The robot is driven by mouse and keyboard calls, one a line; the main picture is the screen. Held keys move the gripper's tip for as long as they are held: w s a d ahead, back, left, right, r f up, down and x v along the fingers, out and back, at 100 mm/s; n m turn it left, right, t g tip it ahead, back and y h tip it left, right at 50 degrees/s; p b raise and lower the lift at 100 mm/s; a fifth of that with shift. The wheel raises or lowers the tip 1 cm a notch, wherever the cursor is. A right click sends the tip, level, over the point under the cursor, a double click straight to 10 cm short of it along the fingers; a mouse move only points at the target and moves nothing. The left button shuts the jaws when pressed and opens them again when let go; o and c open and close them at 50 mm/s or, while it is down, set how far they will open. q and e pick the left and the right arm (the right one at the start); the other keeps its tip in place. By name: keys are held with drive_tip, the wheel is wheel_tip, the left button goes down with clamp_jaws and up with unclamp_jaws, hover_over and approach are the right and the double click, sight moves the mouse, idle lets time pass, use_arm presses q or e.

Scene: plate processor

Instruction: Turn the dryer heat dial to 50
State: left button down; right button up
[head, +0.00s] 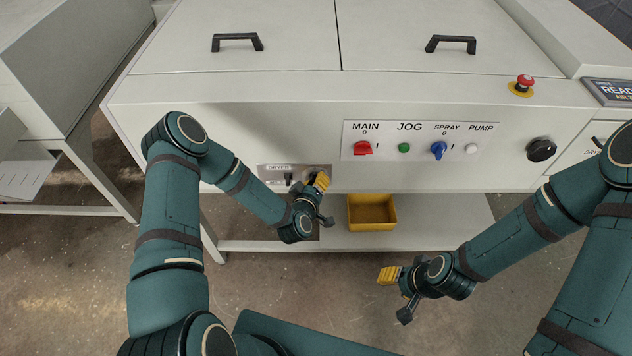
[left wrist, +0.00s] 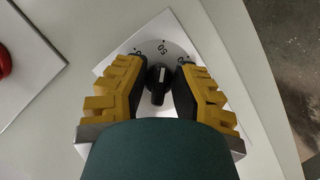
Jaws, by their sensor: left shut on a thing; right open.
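The dryer heat dial (left wrist: 158,86) is a black knob with a white mark on a round white scale (left wrist: 178,38) in the left wrist view. The mark points roughly at the number 50; other numbers are partly hidden by the fingers. My left gripper (left wrist: 160,88) has its yellow-backed fingers on both sides of the knob, shut on it. My right gripper (head: 389,276) is open and empty, in the air at lower right.
A control panel (head: 420,141) has a red main knob (head: 362,148), a green jog button, a blue spray knob (head: 438,150) and a pump light. A black knob (head: 541,149) and red stop button (head: 525,82) are to its right. A yellow bin (head: 371,218) sits on the lower shelf.

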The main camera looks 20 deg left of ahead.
use_arm(q)
drive_tip(key=shift+w+a+r, duration=0.1)
drive_tip(key=shift+w+r, duration=0.15)
drive_tip(key=c, duration=1)
unclamp_jaws()
drive_tip(key=shift+f, duration=0.15)
drive_tip(key=v, duration=1.2)
drive_tip(key=shift+f, duration=0.1)
